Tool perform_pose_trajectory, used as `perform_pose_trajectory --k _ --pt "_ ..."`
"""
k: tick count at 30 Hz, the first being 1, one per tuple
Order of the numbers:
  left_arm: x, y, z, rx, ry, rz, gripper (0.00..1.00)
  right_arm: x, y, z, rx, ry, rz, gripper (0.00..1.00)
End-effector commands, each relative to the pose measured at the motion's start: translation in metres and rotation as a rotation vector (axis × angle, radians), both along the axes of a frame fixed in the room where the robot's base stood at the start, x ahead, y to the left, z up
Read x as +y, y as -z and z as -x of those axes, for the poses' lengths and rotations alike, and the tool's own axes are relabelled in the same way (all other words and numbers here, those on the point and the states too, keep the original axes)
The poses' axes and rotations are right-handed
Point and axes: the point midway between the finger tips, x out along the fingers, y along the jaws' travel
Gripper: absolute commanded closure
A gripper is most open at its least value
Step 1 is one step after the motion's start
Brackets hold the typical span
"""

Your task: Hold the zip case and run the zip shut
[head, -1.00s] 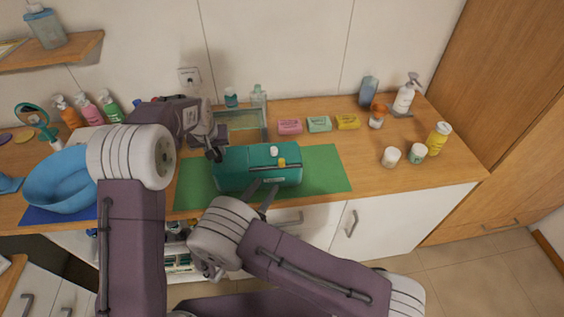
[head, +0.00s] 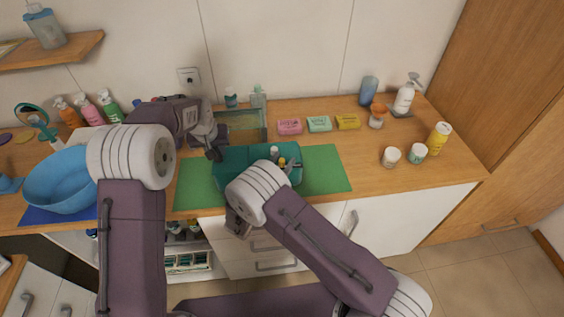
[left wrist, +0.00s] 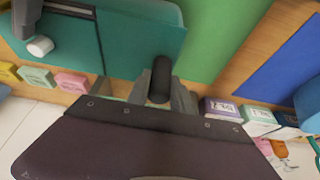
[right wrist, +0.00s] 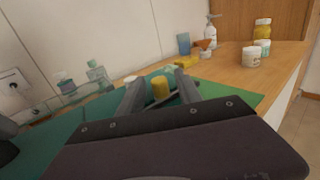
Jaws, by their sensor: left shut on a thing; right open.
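The teal zip case (head: 232,160) lies on a green mat (head: 325,165). A small white piece (head: 274,150) and a yellow piece (head: 282,161) show at the case's top. My right gripper (right wrist: 158,90) is open over the right part of the case, with the yellow piece (right wrist: 160,88) seen between its fingers. My right wrist hides the case's front, and I cannot make out the zip pull.
Pink (head: 289,127), mint (head: 319,124) and yellow (head: 348,122) boxes stand behind the mat. White jars (head: 390,157) and bottles stand at the right. A blue basin (head: 62,180) is at the left.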

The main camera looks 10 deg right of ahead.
Motion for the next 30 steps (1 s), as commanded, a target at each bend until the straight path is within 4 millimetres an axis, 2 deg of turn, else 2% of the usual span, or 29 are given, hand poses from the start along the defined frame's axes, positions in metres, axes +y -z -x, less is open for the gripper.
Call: perform_pose_trajectory --k 2,6,7,30 --pt "0.0000 -0.0003 -0.0001 -0.001 -0.001 0.000 1.00 0.0002 -0.0001 0.0001 0.000 0.000 0.000 0.59" --pt "0.0000 -0.0002 0.0000 0.000 -0.001 0.000 1.00 0.0003 -0.0001 0.0002 -0.001 0.000 -0.001 0.98" --pt "0.0000 -0.0002 0.0000 0.000 -0.001 0.000 1.00 0.0003 -0.0001 0.0003 -0.001 0.000 -0.001 1.00" --pt "0.0000 -0.0001 0.0000 0.000 -0.001 0.000 1.00 0.0003 -0.0003 0.0004 -0.001 0.000 -0.001 1.00"
